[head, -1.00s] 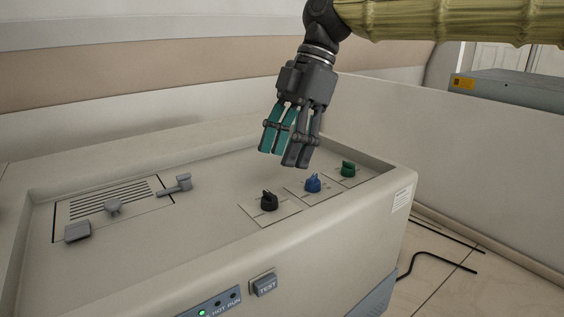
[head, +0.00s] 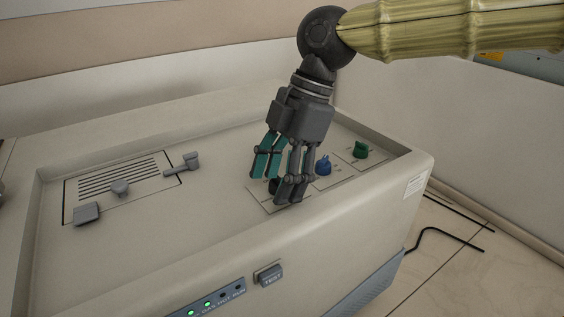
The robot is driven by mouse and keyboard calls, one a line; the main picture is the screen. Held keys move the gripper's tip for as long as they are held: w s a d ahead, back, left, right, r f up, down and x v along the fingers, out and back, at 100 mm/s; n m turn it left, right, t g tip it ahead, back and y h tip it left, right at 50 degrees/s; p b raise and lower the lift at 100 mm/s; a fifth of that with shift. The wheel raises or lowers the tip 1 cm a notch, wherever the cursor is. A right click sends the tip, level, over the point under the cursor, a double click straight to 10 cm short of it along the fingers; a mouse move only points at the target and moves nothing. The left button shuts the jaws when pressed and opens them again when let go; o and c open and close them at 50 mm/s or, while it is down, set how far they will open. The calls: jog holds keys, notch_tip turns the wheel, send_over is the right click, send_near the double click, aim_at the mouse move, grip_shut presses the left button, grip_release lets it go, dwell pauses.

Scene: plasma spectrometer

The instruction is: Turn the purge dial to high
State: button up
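Three dials stand in a row on the right part of the machine's sunken top: a blue dial (head: 322,166), a green dial (head: 361,150) and a black dial (head: 273,186). No label that tells which one is the purge dial can be read. My gripper (head: 278,190) points down over the black dial, nearest the front. Its fingers look apart, with the black dial partly showing between them. Most of that dial is hidden behind the fingers, so contact with it cannot be told. The blue dial is just right of the fingers.
A slotted vent (head: 118,177) with grey latches (head: 120,188) lies on the left of the top. A raised rim surrounds the panel. The front has a TEST button (head: 269,274) and a row of lights, two lit green (head: 207,304). Black cables (head: 450,232) lie on the floor at right.

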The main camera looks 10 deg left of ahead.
aim_at(278, 178)
jog(key=shift+s+a+f, duration=0.15)
jog(key=shift+s, duration=0.2)
jog(key=shift+g, duration=0.3)
jog(key=w+f, duration=0.1)
jog(key=w, duration=0.3)
jog(key=w+f, duration=0.1)
jog(key=w, duration=0.1)
jog(key=shift+w+a+f, duration=0.25)
jog(key=shift+f, duration=0.1)
jog(key=shift+c, duration=0.9)
jog(key=shift+w+d, duration=0.15)
jog(key=shift+d, duration=0.05)
jog(key=c, duration=0.3)
jog(key=shift+s+d+r, duration=0.1)
jog(key=shift+s+r, duration=0.1)
jog(key=shift+s, duration=0.3)
jog(key=shift+s+r, duration=0.2)
jog(key=shift+s, duration=0.25)
jog(key=c, duration=0.6)
jog(key=shift+o, duration=0.3)
jog(key=shift+s+a, duration=0.2)
jog(key=shift+a, duration=0.05)
jog(key=shift+w, duration=0.15)
jog(key=shift+w+d, duration=0.1)
